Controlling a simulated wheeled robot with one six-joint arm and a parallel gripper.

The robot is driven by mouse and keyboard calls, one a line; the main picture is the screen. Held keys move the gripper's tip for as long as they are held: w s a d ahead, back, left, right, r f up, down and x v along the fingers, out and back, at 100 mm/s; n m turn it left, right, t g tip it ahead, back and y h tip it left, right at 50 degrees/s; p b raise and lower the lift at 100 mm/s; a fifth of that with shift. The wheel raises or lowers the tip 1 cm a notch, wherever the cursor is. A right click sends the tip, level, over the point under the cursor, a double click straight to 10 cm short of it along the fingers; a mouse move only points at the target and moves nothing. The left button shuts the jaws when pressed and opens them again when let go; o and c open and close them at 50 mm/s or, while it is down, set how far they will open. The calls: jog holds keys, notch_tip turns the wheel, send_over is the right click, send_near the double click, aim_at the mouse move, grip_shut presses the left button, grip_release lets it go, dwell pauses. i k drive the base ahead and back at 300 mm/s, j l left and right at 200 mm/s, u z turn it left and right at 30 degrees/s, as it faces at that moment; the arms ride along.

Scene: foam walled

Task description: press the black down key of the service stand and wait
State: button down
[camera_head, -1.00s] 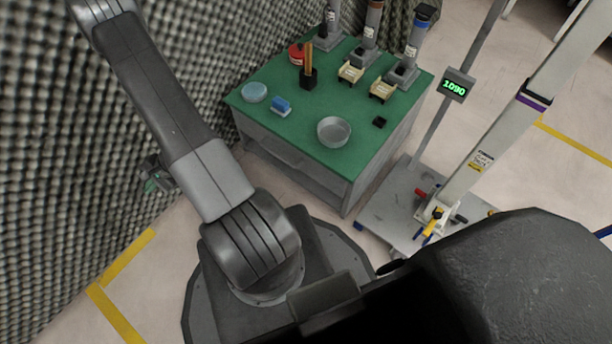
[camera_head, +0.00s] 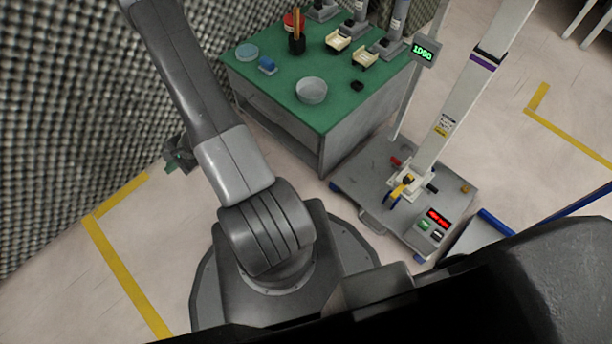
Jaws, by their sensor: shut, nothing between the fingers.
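The service stand (camera_head: 350,184) is a grey platform on the floor, right of the green-topped bench, with a tilted pale column. Its control box at the front right has a lit red display (camera_head: 438,217), a green key (camera_head: 424,225) and a dark key (camera_head: 437,236) with a pale mark, too small to read. My gripper (camera_head: 174,163) is at the left, by the foam wall, partly hidden behind my arm. It is shut and empty, far from the keys.
The bench (camera_head: 285,112) holds a round dish (camera_head: 311,90), a blue block (camera_head: 267,66) and several devices. A green-lit readout (camera_head: 426,50) stands on a thin pole. A foam wall (camera_head: 70,120) closes the left side. Yellow tape (camera_head: 125,271) marks open floor.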

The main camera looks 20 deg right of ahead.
aim_at(437, 235)
jog(key=k+l, duration=0.4)
jog(key=k, duration=0.15)
jog(key=k+l, duration=0.35)
jog(key=k, duration=0.2)
jog(key=z, duration=2.45)
